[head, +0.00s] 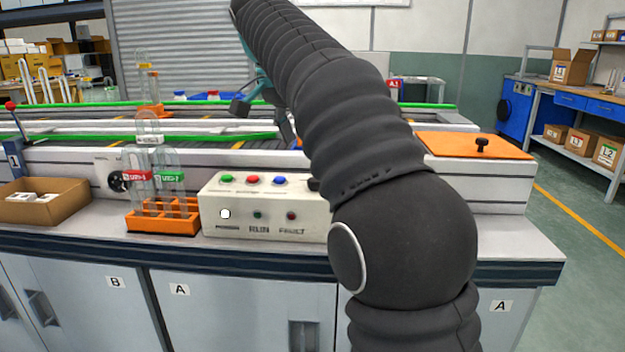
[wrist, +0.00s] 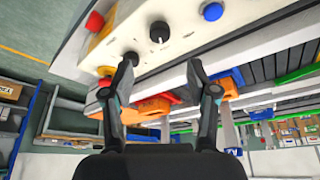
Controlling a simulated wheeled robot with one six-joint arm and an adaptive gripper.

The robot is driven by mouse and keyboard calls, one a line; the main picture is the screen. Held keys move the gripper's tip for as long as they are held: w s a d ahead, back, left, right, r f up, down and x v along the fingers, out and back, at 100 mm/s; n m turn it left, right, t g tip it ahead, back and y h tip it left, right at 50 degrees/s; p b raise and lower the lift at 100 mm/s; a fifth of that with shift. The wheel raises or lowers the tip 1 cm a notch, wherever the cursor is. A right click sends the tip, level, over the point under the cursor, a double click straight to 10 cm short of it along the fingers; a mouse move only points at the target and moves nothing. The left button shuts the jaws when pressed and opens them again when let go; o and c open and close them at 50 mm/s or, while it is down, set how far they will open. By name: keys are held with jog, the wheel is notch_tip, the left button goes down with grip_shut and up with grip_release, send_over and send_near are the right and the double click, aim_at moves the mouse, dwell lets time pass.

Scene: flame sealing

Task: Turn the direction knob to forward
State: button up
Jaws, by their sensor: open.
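The white control box (head: 265,212) stands on the bench in the head view, its right part hidden behind my arm. One black knob (head: 314,185) shows at the arm's edge. In the wrist view the panel (wrist: 185,20) appears turned around, with a larger black knob (wrist: 159,32) bearing a pale mark and a smaller dark knob (wrist: 131,58). My gripper (wrist: 161,74) is open and empty, apart from the knobs.
The panel also has a blue button (wrist: 212,11) and a red button (wrist: 95,21). An orange rack (head: 165,217) with glass tubes stands left of the box. A cardboard box (head: 45,203) lies further left. An orange plate with a black knob (head: 482,146) is at right.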

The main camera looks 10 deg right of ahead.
jog(key=b+x, duration=0.2)
jog(key=x, duration=0.8)
jog(key=shift+c, duration=0.3)
grip_shut()
